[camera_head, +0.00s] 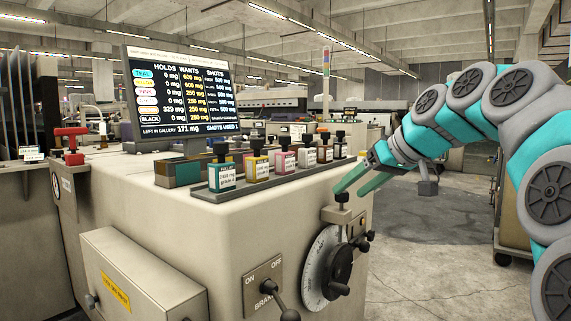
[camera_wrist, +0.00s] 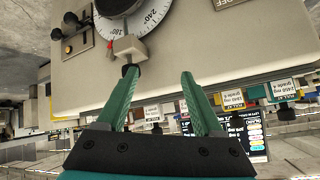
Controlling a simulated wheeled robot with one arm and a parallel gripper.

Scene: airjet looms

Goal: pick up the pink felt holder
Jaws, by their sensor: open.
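The pink felt holder (camera_head: 285,165) is a small block with a white label and a dark knob on top. It stands upright in a row on a grey tray on the machine top, between the yellow holder (camera_head: 257,168) and a white-labelled holder (camera_head: 306,158). My gripper (camera_head: 346,186) is open and empty, to the right of the row, its green fingers close to a knobbed post above the dial. In the wrist view my gripper (camera_wrist: 158,80) shows both fingers spread apart. The holders appear upside down beyond the fingers there; I cannot clearly tell which one is pink.
The grey tray (camera_head: 215,194) also bears a teal holder (camera_head: 222,176) and darker ones. A screen (camera_head: 185,95) stands behind the row. A knobbed post (camera_head: 342,207) and a dial (camera_head: 325,270) are at the machine's right corner. The floor at right is open.

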